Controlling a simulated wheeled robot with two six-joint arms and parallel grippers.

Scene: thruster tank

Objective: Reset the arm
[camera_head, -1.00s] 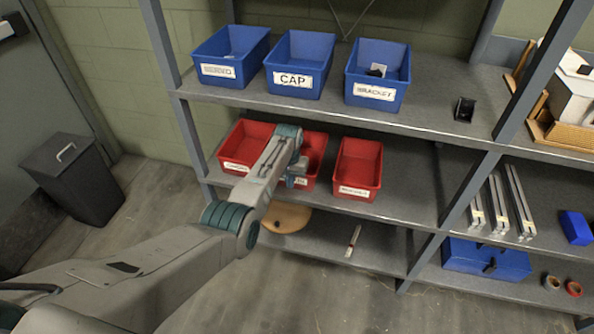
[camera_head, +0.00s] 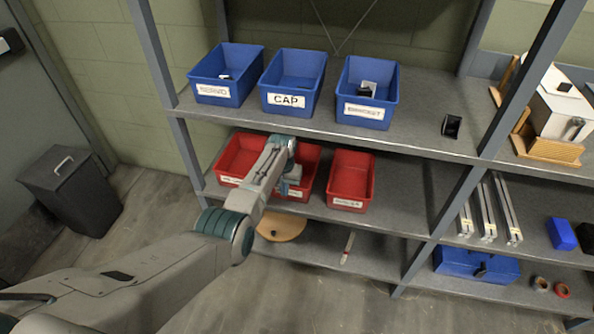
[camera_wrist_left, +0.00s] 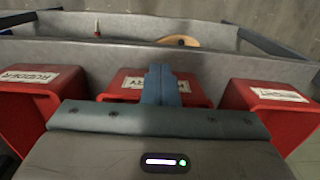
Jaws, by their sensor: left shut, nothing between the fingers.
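My left arm (camera_head: 180,262) reaches in from the lower left to the middle shelf. Its gripper (camera_head: 284,188) is at the front of the middle red bin (camera_head: 308,162) and hides part of it and its label. In the left wrist view the two blue fingers (camera_wrist_left: 160,84) are together, with nothing between them, and overlap the middle red bin's label. I cannot tell whether they touch the bin. My right gripper is not in view.
Red bins (camera_head: 350,178) flank the middle one closely. Blue bins (camera_head: 289,98) stand on the shelf above, near my forearm's reach. A round wooden piece (camera_head: 283,228) lies on the low shelf. A dark trash bin (camera_head: 72,192) stands left; the floor between is clear.

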